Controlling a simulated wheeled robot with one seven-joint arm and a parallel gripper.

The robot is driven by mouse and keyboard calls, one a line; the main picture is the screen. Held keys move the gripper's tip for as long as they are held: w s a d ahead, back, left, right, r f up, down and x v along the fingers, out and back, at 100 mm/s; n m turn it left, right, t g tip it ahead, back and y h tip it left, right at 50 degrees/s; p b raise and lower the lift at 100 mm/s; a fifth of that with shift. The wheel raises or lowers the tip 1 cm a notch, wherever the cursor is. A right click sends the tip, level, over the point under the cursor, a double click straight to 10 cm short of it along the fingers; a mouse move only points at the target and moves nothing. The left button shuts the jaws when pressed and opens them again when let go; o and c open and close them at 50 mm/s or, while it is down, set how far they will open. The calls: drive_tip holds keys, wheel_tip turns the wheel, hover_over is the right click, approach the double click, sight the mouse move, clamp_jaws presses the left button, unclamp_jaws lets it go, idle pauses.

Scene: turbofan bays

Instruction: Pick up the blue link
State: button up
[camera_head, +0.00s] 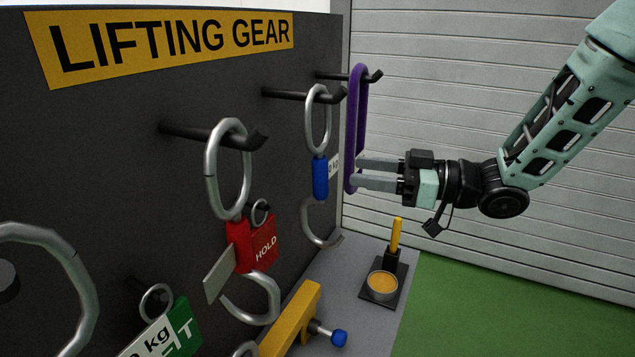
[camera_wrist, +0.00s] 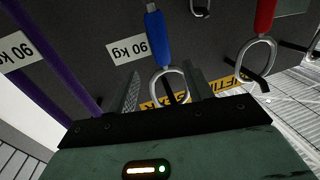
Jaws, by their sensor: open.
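The blue link (camera_head: 320,178) hangs upright on a black peg of the dark board, with a steel ring above its blue body and an open steel hook below. In the wrist view the link (camera_wrist: 157,38) appears upside down, its ring between my two fingers in the picture. My gripper (camera_head: 355,172) is open and empty, pointing left towards the board. In the wrist view my gripper (camera_wrist: 165,82) has its fingers either side of the ring; I see no contact, and the depth gap is hard to judge.
A purple sling (camera_head: 361,100) hangs close beside the blue link, overlapping my fingertips. A red link (camera_head: 250,245) marked HOLD and a green tag (camera_head: 172,330) hang further left. Below are a yellow clamp (camera_head: 292,318) and a dark stand with a cup (camera_head: 382,284). Green floor is clear at right.

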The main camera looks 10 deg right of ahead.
sight(309, 200)
drive_tip(key=shift+f+p+x, duration=0.15)
drive_tip(key=shift+p+x, duration=0.55)
drive_tip(key=shift+x, duration=1.95)
drive_tip(key=shift+f+p+x, duration=0.1)
drive_tip(key=shift+p+x, duration=0.55)
drive_tip(key=shift+x, duration=2.05)
drive_tip(key=shift+s, duration=0.2)
clamp_jaws()
